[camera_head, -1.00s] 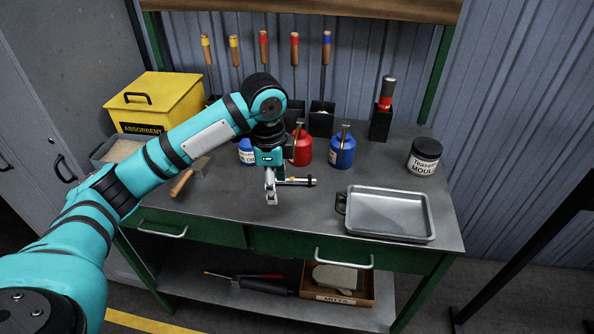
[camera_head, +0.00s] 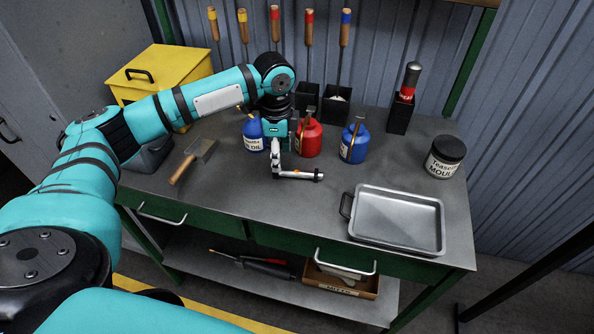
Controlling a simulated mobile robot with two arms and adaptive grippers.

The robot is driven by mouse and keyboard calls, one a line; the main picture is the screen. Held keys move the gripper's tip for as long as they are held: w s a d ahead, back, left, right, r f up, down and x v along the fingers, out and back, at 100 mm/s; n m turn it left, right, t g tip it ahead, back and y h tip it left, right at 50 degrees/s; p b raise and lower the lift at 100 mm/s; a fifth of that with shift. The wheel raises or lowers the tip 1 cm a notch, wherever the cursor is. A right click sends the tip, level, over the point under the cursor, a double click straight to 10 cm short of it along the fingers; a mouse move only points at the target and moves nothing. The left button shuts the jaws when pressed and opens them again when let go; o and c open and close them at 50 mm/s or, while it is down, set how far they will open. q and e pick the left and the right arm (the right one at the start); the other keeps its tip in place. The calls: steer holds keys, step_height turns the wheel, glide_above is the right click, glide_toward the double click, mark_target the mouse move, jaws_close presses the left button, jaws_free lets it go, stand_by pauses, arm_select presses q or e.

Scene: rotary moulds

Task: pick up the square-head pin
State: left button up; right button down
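My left gripper (camera_head: 276,166) points down over the middle of the bench, in front of the oil bottles. A small, slim silvery pin (camera_head: 298,175) with a dark end at its right lies level, its left end at the gripper's fingertips. It looks like the square-head pin, but its head is too small to make out. I cannot tell whether the fingers are closed around it, or whether it rests on the bench. My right gripper is out of view.
Red (camera_head: 308,138) and blue (camera_head: 355,142) bottles stand just behind the pin. A grey metal tray (camera_head: 398,246) is to its right, and a wooden-handled scraper (camera_head: 184,168) to its left. A jar (camera_head: 444,160) stands at the right. The bench front (camera_head: 262,200) is clear.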

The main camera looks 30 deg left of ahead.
mark_target(298, 174)
arm_select(q)
steer(key=shift+s+f, duration=0.1)
steer(key=shift+f, duration=0.4)
steer(key=f, duration=0.1)
steer(key=f+p, duration=0.1)
steer(key=f, duration=0.1)
steer(key=a+f, duration=0.1)
steer(key=shift+w+f, duration=0.2)
steer(key=shift+w, duration=0.05)
steer(key=shift+f, duration=0.35)
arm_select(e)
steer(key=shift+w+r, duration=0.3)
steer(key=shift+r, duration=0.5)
arm_select(q)
steer(key=shift+d, duration=0.1)
steer(key=shift+c, duration=0.3)
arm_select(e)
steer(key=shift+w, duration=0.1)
arm_select(q)
steer(key=c, duration=0.7)
steer(key=shift+r, duration=0.1)
jaws_close()
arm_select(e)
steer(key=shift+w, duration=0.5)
